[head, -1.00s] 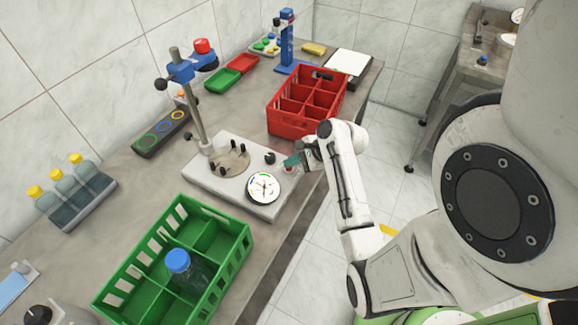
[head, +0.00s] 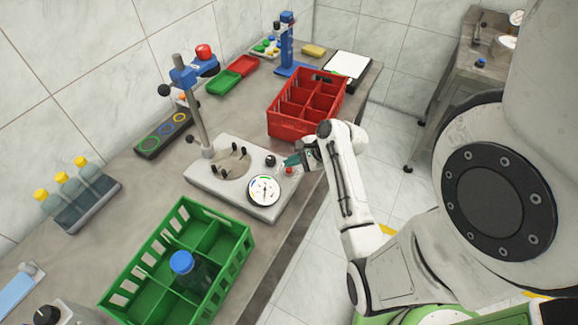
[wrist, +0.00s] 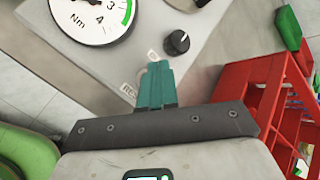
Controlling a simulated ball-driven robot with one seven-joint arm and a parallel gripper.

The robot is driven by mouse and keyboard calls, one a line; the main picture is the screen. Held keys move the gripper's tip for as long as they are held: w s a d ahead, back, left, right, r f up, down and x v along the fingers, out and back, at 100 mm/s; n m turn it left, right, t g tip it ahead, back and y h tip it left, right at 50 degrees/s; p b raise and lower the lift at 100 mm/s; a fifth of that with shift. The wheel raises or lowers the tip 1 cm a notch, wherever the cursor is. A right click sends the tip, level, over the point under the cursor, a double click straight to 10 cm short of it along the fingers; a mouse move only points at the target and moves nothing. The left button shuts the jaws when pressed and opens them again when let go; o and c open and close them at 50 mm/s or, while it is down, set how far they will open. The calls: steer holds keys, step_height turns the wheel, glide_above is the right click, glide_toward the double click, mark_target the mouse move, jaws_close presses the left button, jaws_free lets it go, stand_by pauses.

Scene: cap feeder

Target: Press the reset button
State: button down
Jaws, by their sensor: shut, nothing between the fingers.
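The reset button (head: 289,170) is a small red button on the right corner of the grey capping fixture (head: 222,185), beside the round dial gauge (head: 264,190). My gripper (head: 291,160), with teal fingers, is shut and empty. In the head view its tips are right by the button, just above it in the picture; contact cannot be told. In the wrist view my shut fingers (wrist: 157,72) lie over the fixture plate beside a partly covered label (wrist: 129,91). The button is not visible there, apparently hidden behind the fingers.
A black knob (wrist: 176,42) sits near the fingers. A red crate (head: 300,110) stands close behind my gripper. A green crate (head: 240,240) holding a blue-capped bottle (head: 186,268) stands in front of the fixture. The fixture's post (head: 196,120) rises on its far side.

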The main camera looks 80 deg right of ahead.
mark_target(292, 170)
stand_by(0.3)
step_height(292, 170, up, 3)
steer(key=p, duration=0.3)
step_height(292, 170, up, 2)
stand_by(1.0)
